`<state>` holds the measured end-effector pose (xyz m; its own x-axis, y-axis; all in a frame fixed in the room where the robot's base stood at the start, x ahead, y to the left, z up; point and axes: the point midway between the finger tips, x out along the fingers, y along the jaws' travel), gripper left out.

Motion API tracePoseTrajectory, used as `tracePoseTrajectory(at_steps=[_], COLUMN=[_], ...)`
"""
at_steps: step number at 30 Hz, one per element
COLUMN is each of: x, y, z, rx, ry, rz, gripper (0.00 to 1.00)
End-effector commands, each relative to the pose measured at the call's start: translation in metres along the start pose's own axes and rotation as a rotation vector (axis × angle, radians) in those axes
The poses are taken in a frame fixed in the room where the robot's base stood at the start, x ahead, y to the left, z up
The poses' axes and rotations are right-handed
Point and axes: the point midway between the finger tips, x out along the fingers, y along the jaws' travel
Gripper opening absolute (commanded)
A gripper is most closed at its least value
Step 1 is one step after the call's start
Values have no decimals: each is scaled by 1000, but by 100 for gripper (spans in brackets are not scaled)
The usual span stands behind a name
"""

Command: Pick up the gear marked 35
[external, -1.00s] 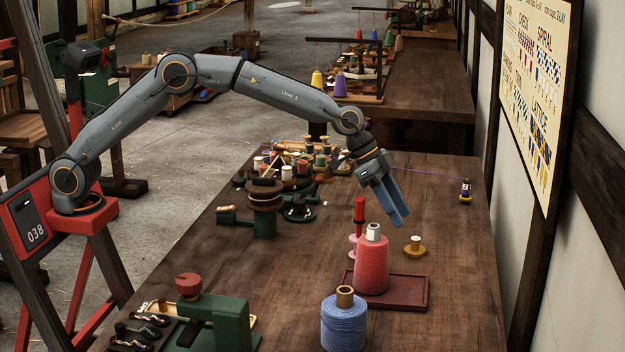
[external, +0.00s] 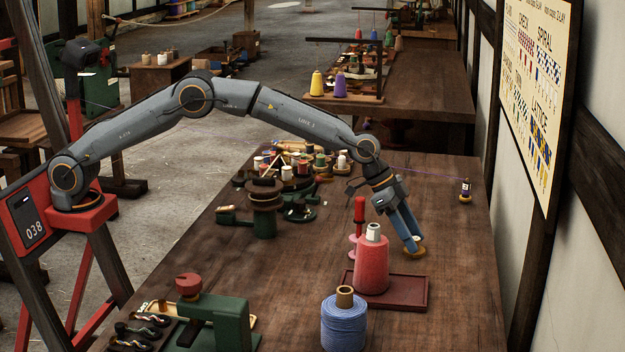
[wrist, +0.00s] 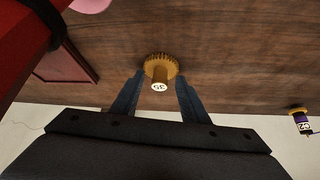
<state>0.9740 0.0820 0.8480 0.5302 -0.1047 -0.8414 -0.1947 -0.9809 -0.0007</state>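The gear marked 35 (wrist: 160,69) is a brass-coloured toothed wheel with a pale hub top that carries the number. It lies flat on the wooden table, and in the external view the gear (external: 418,252) is partly hidden behind my fingers. My gripper (external: 413,247) points down at it. In the wrist view my gripper (wrist: 158,88) is open, with one blue finger on each side of the gear's hub end. I cannot tell whether the fingers touch the gear.
A red yarn cone (external: 371,265) stands on a dark red tray (external: 414,291) close to my gripper. A red-handled tool (external: 359,212) stands behind it. A blue twine spool (external: 343,325) is nearer the camera. A purple spool marked 62 (wrist: 303,121) stands farther right. Table right of the gear is clear.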

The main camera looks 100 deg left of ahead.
Motion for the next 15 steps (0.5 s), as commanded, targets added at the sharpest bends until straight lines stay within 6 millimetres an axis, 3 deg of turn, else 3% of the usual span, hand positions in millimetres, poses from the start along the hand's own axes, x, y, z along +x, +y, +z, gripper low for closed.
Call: tracePoseTrajectory(at_steps=[1,7,15], x=[0,0,-1], y=[0,0,0], z=[0,0,-1], rx=[0,0,0], ry=[0,0,1], rz=[0,0,0], gripper=[33,0,0])
